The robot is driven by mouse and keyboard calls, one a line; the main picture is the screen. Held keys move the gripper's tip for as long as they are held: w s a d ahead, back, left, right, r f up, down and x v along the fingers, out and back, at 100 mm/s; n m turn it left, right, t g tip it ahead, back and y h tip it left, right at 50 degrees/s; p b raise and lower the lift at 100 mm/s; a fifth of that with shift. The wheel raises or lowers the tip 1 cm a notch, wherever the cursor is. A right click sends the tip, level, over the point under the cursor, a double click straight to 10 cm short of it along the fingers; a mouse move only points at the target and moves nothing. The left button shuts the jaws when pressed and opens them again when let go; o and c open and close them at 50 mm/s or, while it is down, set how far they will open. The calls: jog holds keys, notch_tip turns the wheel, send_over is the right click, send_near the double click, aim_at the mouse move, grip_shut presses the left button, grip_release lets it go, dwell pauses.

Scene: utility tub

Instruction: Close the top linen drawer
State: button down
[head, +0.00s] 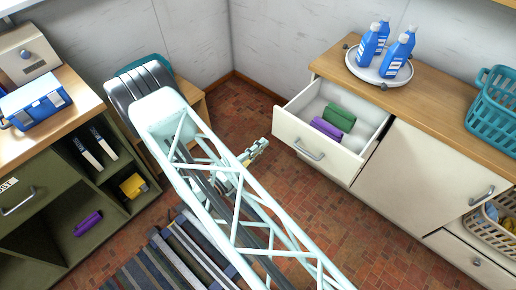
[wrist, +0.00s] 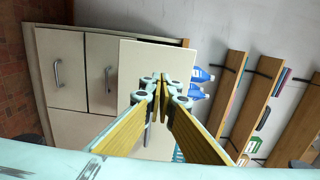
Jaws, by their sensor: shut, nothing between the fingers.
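The top linen drawer (head: 318,152) of the white cabinet stands pulled out in the head view. A green roll (head: 339,117) and a purple roll (head: 326,128) lie in it. Its front carries a grey bar handle (head: 309,149). My gripper (head: 262,146) is shut and empty, to the left of the drawer front with floor showing between them in the picture. In the wrist view, which is turned sideways, my shut fingertips (wrist: 165,78) overlap a pale panel (wrist: 140,55) that looks like the drawer front. I cannot tell the exact gap.
Blue bottles (head: 383,46) stand on a round tray (head: 365,73) on the wooden top above the drawer. A teal basket (head: 493,108) is at the right. An olive shelf unit (head: 45,170) stands at the left, with a striped mat (head: 165,262) on the floor.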

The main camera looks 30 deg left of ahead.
aim_at(282, 126)
jog(key=shift+w+d+b, duration=0.25)
jog(key=shift+w+b, duration=0.05)
jog(key=shift+w, duration=1.35)
jog(key=shift+w+d+b, duration=0.2)
jog(key=shift+w+b, duration=0.05)
jog(key=shift+w, duration=1.35)
jog(key=shift+w+d+b, duration=0.25)
jog(key=shift+w+b, duration=0.05)
jog(key=shift+w, duration=1.35)
jog(key=shift+w+d, duration=0.1)
jog(key=shift+w, duration=0.1)
jog(key=w+d+b, duration=0.1)
jog(key=w, duration=0.8)
jog(key=w+d, duration=0.1)
jog(key=w, duration=0.9)
jog(key=w+d+b, duration=0.1)
jog(key=w+d, duration=0.1)
jog(key=w, duration=0.8)
jog(key=shift+d+b, duration=0.1)
jog(key=shift+b, duration=0.25)
jog(key=shift+w, duration=0.55)
jog(key=shift+r, duration=0.1)
jog(key=shift+s, duration=0.1)
